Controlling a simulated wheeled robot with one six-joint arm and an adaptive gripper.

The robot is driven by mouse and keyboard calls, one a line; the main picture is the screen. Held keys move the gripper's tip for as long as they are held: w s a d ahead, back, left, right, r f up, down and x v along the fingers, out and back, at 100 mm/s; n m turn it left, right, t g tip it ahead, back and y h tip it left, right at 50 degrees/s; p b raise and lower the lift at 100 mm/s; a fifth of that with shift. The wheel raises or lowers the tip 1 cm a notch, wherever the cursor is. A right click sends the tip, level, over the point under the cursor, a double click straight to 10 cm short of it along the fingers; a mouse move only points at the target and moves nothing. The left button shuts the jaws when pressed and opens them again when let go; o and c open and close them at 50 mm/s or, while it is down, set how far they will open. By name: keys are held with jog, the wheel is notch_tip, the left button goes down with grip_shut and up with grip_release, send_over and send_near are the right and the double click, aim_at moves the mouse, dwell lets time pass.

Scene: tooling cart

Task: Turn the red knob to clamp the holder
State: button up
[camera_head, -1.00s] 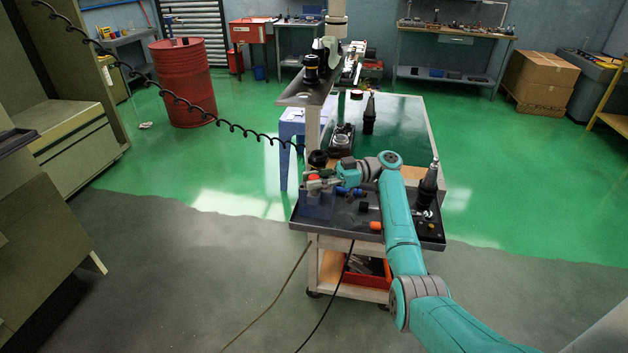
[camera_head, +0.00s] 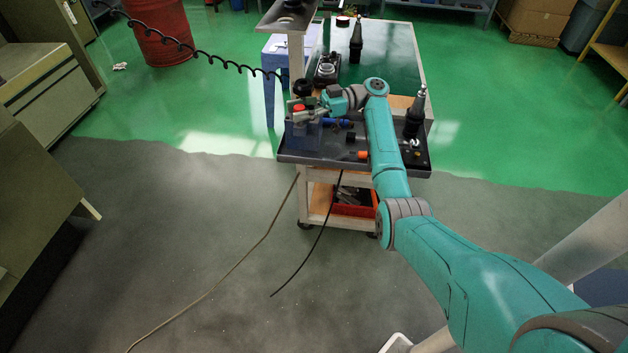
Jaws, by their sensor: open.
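The red knob (camera_head: 298,108) shows as a small red spot on top of the blue holder block (camera_head: 302,132), at the left end of the cart's dark tray. My gripper (camera_head: 310,113) is at the block's top, right beside the knob, coming in from the right. It is open. Its fingers are small in this view and partly merge with the block's top, so I cannot tell whether they touch the knob or are around it.
The tray (camera_head: 345,158) also bears an orange piece (camera_head: 363,155), a blue cylinder (camera_head: 340,122) and a black tool holder (camera_head: 415,115) at the right. A red bin (camera_head: 355,208) is on the shelf below. Cables trail on the floor, and a coiled black cord (camera_head: 190,48) hangs at the left.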

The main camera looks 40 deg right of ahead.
jog(key=shift+f+m+t, duration=0.25)
jog(key=shift+m+t, duration=0.05)
jog(key=shift+t, duration=0.1)
jog(key=m+t+h, duration=0.2)
jog(key=t, duration=0.1)
jog(key=shift+s+f+m, duration=0.1)
jog(key=shift+m, duration=0.2)
jog(key=m+t+h, duration=0.4)
jog(key=t+h, duration=0.1)
jog(key=h, duration=0.1)
jog(key=shift+m, duration=0.3)
jog(key=m+h, duration=0.2)
jog(key=h, duration=0.1)
jog(key=m+t+h, duration=0.1)
jog(key=m+h, duration=0.1)
jog(key=h, duration=0.2)
jog(key=m+t+h, duration=0.1)
jog(key=m+h, duration=0.1)
jog(key=h, duration=0.1)
jog(key=shift+r+m, duration=0.25)
jog(key=shift+m, duration=0.15)
jog(key=shift+s+h, duration=0.1)
jog(key=shift+h, duration=0.3)
jog(key=s+a, duration=0.1)
jog(key=s, duration=0.9)
jog(key=s+a+f+m+g+h, duration=0.1)
jog(key=s+a+f+m+g, duration=0.1)
jog(key=s+a+f, duration=1.2)
jog(key=shift+s+a+f, duration=0.35)
jog(key=shift+s+a, duration=0.35)
